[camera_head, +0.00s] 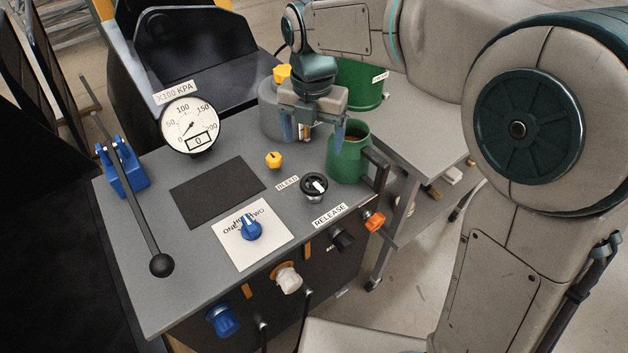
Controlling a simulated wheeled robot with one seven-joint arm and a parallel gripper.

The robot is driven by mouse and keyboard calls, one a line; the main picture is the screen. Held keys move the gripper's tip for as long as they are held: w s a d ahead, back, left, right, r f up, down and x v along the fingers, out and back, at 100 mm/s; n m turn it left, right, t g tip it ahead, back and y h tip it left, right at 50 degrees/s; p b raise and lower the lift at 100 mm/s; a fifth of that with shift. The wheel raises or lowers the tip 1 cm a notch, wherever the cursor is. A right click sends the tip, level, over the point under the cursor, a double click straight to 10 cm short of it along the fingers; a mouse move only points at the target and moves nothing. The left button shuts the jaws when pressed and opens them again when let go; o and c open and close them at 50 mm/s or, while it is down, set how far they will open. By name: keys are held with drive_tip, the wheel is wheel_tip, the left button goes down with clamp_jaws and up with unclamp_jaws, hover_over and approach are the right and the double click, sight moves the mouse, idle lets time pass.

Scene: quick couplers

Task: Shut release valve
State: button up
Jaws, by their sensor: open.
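The release valve (314,186) appears to be the round black knob with a white pointer on the grey panel top, just above the RELEASE label (330,215). A BLEED label (288,183) sits left of it, so which label belongs to the knob is not certain. My gripper (311,133) is open, fingers pointing down, behind the knob in the picture and apart from it. Nothing shows clearly between the fingers. A small yellow knob (273,160) stands left of the black knob.
A green mug (347,158) with a dark handle stands close right of my gripper. A gauge (189,125) reads 0. A long black lever (137,205) and a blue selector knob (250,228) are left. Coloured couplers (287,279) line the front face. A green container (359,88) stands behind.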

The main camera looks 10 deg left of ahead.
sight(313, 183)
wheel_tip(313, 183, down, 13)
drive_tip(key=shift+r+b, duration=0.1)
drive_tip(key=shift+b, duration=0.4)
drive_tip(key=shift+c, duration=0.3)
drive_tip(key=c, duration=0.9)
